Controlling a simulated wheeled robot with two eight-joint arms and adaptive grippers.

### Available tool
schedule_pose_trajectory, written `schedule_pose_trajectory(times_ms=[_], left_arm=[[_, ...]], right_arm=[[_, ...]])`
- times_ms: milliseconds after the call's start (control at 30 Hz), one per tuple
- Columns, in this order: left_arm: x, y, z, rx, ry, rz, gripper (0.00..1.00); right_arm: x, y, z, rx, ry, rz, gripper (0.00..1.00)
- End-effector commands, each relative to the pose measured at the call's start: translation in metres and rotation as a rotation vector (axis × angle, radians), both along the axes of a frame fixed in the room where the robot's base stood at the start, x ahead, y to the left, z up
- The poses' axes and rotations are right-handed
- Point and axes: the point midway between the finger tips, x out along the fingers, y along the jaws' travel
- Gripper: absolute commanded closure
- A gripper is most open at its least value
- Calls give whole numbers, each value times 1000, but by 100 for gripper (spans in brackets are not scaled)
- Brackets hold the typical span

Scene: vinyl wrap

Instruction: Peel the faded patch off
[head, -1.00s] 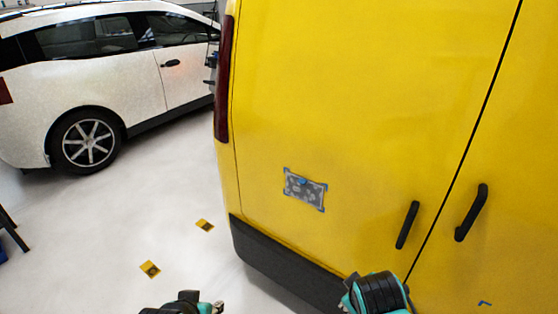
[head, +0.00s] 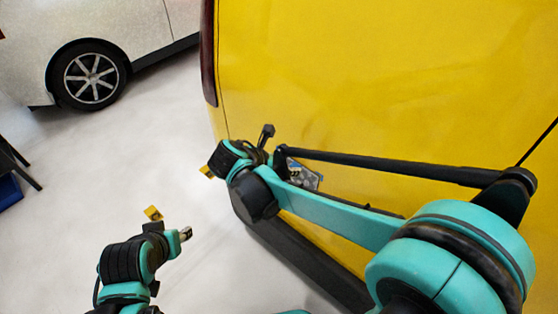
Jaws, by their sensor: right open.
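The faded patch (head: 308,178), grey and mottled with blue corners, is on the lower part of the yellow van door (head: 340,70). My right arm and gripper cover most of it. My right gripper (head: 273,148) is open, just left of the patch in the picture, with its dark fingers in front of the door. I cannot tell whether it touches the patch. My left gripper (head: 184,234) is low over the floor, left of the van and away from the patch. Its fingers are too small to read.
A dark bumper (head: 300,262) runs along the van's bottom. A white car (head: 135,32) stands at the back left. A dark-legged stand (head: 18,160) is at the left edge. Pale floor between is clear.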

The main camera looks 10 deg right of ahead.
Motion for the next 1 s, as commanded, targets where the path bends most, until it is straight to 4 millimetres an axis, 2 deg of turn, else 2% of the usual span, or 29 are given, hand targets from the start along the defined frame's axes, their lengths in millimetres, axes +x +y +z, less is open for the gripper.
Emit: schedule_pose_trajectory(times_ms=[100, 300, 667, 867, 1000], left_arm=[[0, 0, -10, 0, 0, 0, 60], [0, 0, -16, 0, 0, 0, 60], [0, 0, -17, 0, 0, 0, 60], [0, 0, -17, 0, 0, 0, 60], [0, 0, -17, 0, 0, 0, 60]], right_arm=[[9, -12, -17, 2, -1, -3, 50], [19, -24, -32, 3, 0, -1, 50], [21, -27, -34, 3, -1, -1, 50], [21, -27, -34, 3, -1, -1, 100], [21, -27, -34, 3, -1, -1, 100]])
